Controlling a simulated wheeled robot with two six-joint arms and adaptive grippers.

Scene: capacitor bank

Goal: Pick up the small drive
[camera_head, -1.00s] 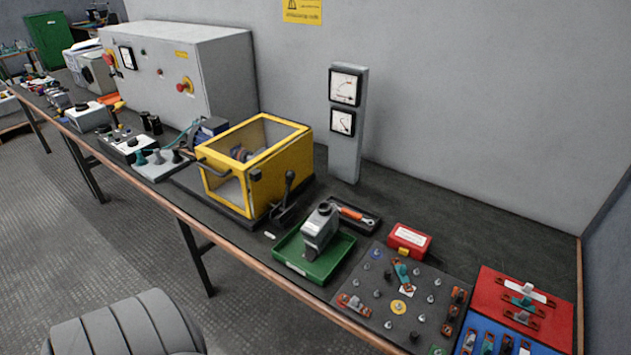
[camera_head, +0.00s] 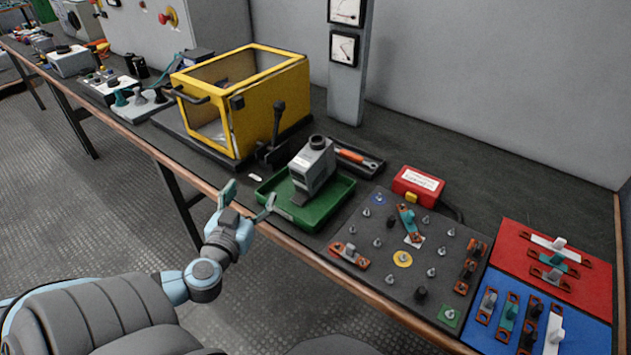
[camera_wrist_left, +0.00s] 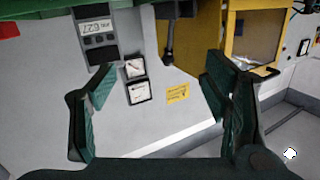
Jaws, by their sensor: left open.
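The small drive appears to be the grey boxy unit (camera_head: 312,164) with a dark round knob on top. It stands in a green tray (camera_head: 325,213) on the bench. In the left wrist view, which is upside down, a grey unit with a small display (camera_wrist_left: 97,28) hangs at the top left, apparently the same drive. My left gripper (camera_head: 249,196) is open and empty, at the bench's front edge, to the left of the tray and apart from the drive. Its spread fingers also show in the left wrist view (camera_wrist_left: 157,92). My right gripper is not in view.
A yellow-framed box (camera_head: 270,98) with a black lever (camera_head: 277,122) stands behind left of the tray. A black tray with an orange-handled tool (camera_head: 352,157) lies behind the drive. A stud board (camera_head: 385,275) and a red box (camera_head: 417,186) are to the right.

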